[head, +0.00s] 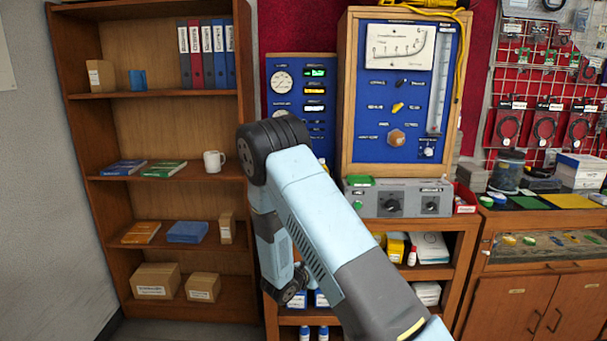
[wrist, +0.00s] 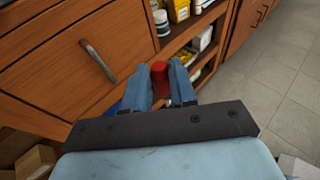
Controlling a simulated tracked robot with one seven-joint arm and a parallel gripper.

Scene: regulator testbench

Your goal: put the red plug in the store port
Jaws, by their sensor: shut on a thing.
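A red plug (wrist: 158,70) shows in the wrist view between the fingertips of my gripper (wrist: 160,77). My gripper is shut on it, with a blue finger on each side. The gripper is in front of a wooden cabinet, near a drawer and an open shelf. In the head view my arm hides the gripper and the plug. A blue test panel (head: 375,137) in a wooden frame stands at the back, with a gauge, knobs and a brown hexagonal fitting (head: 396,138). I cannot tell which part is the store port.
A grey box with knobs (head: 398,198) stands on the bench below the panel. A bookcase (head: 172,211) is at the left, a cabinet (head: 530,303) at the right. The wrist view shows a drawer handle (wrist: 97,62) close by and free floor (wrist: 270,85) at the right.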

